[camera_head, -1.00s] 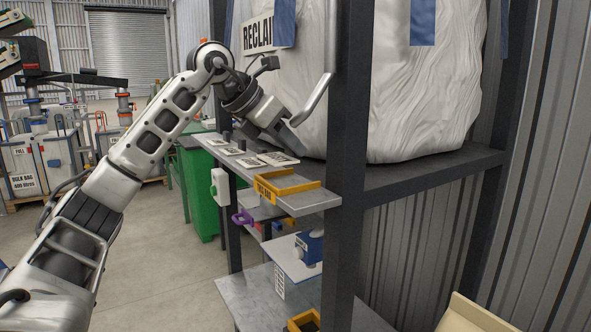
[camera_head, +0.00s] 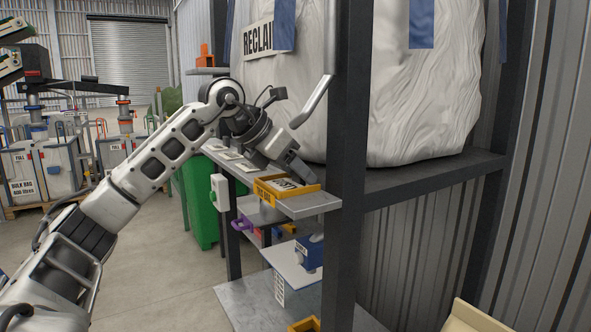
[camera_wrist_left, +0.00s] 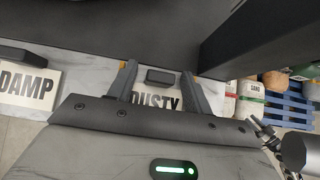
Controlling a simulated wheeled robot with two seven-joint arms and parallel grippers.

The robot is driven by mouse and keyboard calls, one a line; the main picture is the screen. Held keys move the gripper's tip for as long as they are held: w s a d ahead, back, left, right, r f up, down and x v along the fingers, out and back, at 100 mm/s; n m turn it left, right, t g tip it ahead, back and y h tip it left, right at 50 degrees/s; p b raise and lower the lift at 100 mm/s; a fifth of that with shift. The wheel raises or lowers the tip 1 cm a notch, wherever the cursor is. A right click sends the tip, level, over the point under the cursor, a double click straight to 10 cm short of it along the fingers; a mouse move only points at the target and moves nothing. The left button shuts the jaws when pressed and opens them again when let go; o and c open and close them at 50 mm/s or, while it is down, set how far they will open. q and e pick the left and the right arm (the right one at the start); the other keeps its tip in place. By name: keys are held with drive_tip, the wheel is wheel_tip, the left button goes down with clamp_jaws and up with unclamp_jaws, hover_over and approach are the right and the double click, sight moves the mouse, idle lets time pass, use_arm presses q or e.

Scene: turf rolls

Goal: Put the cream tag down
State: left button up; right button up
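The cream tag with black lettering DUSTY (camera_wrist_left: 155,100) and a dark block grip (camera_wrist_left: 160,76) shows between my left fingers in the left wrist view. In the head view the tag (camera_head: 283,184) appears within the yellow tray (camera_head: 300,196) on the grey shelf. My left gripper (camera_head: 308,177) reaches down over the tray's far side. In the left wrist view its fingers (camera_wrist_left: 160,82) straddle the block with a narrow gap on each side. The tag's lower part is hidden by my gripper body. My right gripper is not in view.
A DAMP tag (camera_wrist_left: 27,85) lies to the left in the wrist view. More pale tags (camera_head: 243,165) lie along the shelf. A dark rack post (camera_head: 346,130) stands close right of my gripper, with a large white bag (camera_head: 425,90) behind. A green bin (camera_head: 200,205) stands left.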

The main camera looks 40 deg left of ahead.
use_arm(q)
drive_tip(key=shift+r, duration=0.1)
drive_tip(key=p+v, duration=0.1)
drive_tip(key=v, duration=1.1)
idle(0.4)
